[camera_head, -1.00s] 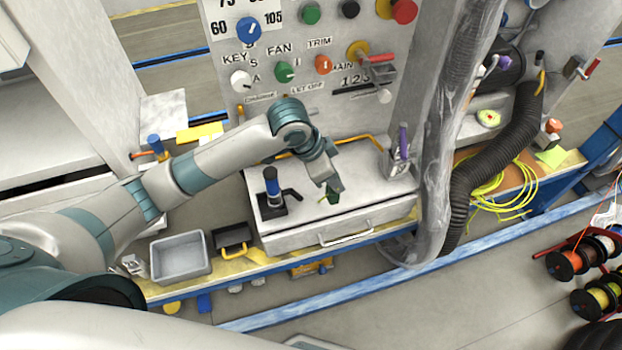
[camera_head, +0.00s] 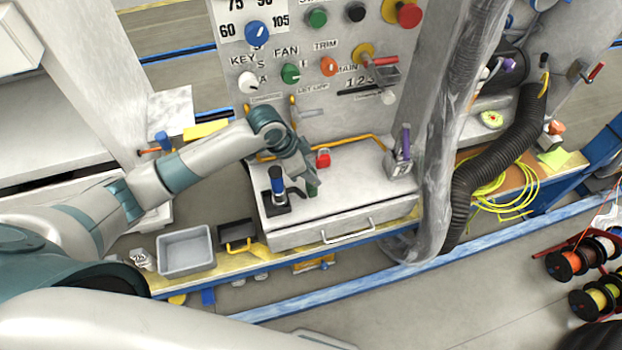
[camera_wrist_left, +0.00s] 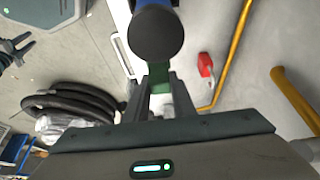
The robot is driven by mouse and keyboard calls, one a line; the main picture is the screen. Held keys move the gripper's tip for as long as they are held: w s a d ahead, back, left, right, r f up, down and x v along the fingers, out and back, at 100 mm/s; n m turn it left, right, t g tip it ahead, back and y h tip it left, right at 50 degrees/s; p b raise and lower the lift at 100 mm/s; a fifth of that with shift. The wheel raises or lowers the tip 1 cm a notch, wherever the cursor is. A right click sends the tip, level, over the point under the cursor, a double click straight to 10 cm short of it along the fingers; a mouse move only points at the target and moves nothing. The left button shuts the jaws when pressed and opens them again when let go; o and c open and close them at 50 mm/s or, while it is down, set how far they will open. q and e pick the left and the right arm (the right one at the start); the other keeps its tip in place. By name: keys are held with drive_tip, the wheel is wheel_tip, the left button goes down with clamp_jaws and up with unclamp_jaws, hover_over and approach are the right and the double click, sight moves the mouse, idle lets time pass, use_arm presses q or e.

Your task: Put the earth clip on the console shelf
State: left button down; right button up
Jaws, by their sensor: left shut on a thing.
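My left gripper (camera_head: 306,178) is shut on a small green piece, the earth clip (camera_head: 313,189), over the light grey top of the console shelf (camera_head: 350,185). In the left wrist view the green clip (camera_wrist_left: 158,78) sits between the two fingers (camera_wrist_left: 163,98). The fingers hide part of it, and I cannot tell whether it touches the shelf. A blue-and-black handle on a black base (camera_head: 277,190) stands just left of the gripper. Its round top (camera_wrist_left: 155,32) looms close in the left wrist view.
A red padlock-like thing (camera_head: 323,158) lies on the shelf behind the gripper, and a grey holder with a purple handle (camera_head: 399,160) stands at its right end. A yellow rail (camera_head: 345,142) runs along the back. Shelf right of the gripper is clear.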

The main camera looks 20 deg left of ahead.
use_arm(q)
wheel_tip(320, 180, down, 3)
drive_tip(key=shift+r+p, duration=0.1)
drive_tip(key=shift+p, duration=0.4)
drive_tip(key=shift+f, duration=0.3)
drive_tip(key=shift+f, duration=0.1)
drive_tip(key=c, duration=1.5)
unclamp_jaws()
